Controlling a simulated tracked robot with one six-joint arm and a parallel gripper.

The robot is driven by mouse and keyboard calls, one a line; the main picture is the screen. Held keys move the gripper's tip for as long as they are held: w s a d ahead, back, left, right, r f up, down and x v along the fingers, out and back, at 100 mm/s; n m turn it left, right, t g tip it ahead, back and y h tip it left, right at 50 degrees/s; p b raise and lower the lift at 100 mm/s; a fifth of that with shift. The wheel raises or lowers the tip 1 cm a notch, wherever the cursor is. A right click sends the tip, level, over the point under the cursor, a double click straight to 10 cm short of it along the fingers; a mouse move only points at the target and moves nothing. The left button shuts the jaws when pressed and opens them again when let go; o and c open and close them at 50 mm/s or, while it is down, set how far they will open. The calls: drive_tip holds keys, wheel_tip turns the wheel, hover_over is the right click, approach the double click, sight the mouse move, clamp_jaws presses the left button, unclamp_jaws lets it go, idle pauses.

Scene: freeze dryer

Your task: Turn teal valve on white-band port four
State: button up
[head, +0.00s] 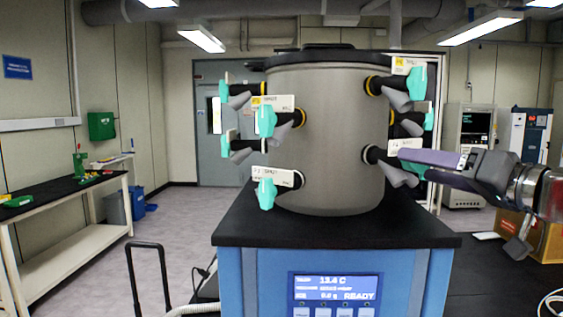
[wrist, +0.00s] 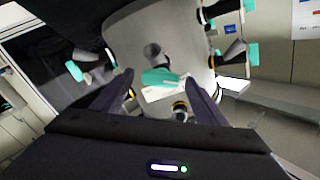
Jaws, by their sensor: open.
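The grey drum (head: 325,130) carries several side ports with teal valves, grey nozzles and white tags. A lower right port (head: 371,155) has a pale band, and its nozzle (head: 398,176) points down and right; its teal handle is hidden behind my gripper in the head view. My gripper (head: 408,156) is beside this port, coming from the right. In the wrist view, my open gripper (wrist: 160,92) has a teal valve (wrist: 160,77) and its white tag between and just beyond the spread fingers. Contact is not visible. The tag numbers are too small to read.
Other teal valves stick out close by, including one at upper right (head: 417,83) and one at lower left (head: 266,194). The drum stands on a black-topped blue cabinet (head: 240,280) with a display. A bench (head: 75,195) stands at the left, and a cardboard box (head: 540,240) at the right.

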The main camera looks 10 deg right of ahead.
drive_tip(key=shift+w+a, duration=0.1)
drive_tip(key=shift+w, duration=0.1)
drive_tip(key=shift+c, duration=0.3)
drive_tip(key=c, duration=1)
drive_tip(key=shift+m, duration=0.4)
drive_tip(key=m, duration=0.5)
drive_tip(key=shift+f, duration=0.1)
drive_tip(key=m, duration=0.6)
drive_tip(key=shift+f, duration=0.1)
